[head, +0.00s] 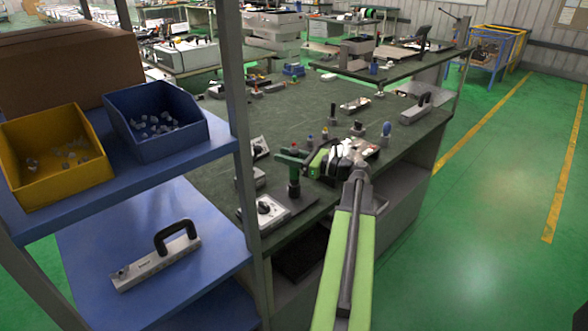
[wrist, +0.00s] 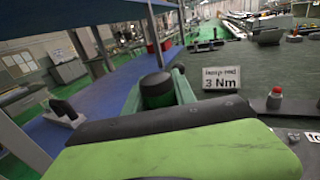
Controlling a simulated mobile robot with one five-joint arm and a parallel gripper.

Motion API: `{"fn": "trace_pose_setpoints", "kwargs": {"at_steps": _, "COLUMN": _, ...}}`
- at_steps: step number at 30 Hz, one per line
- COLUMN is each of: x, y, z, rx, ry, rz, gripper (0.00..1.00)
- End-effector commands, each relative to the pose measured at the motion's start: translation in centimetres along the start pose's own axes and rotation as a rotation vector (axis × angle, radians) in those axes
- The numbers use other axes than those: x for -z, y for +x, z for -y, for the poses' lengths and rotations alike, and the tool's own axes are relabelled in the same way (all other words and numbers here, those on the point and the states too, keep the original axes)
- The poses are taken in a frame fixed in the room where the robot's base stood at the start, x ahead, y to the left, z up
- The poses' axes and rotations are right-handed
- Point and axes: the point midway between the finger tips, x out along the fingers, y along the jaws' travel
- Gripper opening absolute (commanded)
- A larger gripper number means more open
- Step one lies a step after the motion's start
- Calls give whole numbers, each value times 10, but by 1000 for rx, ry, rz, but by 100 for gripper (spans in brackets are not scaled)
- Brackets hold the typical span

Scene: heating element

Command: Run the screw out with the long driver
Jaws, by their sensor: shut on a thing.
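My gripper (head: 291,163) reaches left over the near edge of the dark green bench. Its green fingers also show in the wrist view (wrist: 157,88), shut on an upright black round-topped handle (wrist: 157,90). I take this to be the driver; its shaft and tip are hidden, so I cannot tell its length or whether it meets a screw. In the head view a dark upright piece with a green lower part (head: 294,188) shows under the fingers. I cannot make out the screw or the heating element.
A metal fixture with a black knob (head: 264,209) lies close left of my gripper. A blue-topped tool (head: 386,129) stands right. A "3 Nm" sign (wrist: 221,79) and a red-topped tool (wrist: 275,98) stand on the bench. A rack post (head: 238,120) and blue shelf (head: 160,235) are left.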

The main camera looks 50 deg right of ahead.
Motion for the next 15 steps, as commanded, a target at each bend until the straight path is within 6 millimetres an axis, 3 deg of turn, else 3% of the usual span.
{"fn": "trace_pose_setpoints", "kwargs": {"at_steps": 15, "x": -5, "y": 0, "z": 0, "rx": 0, "ry": 0, "rz": 1, "gripper": 0}}
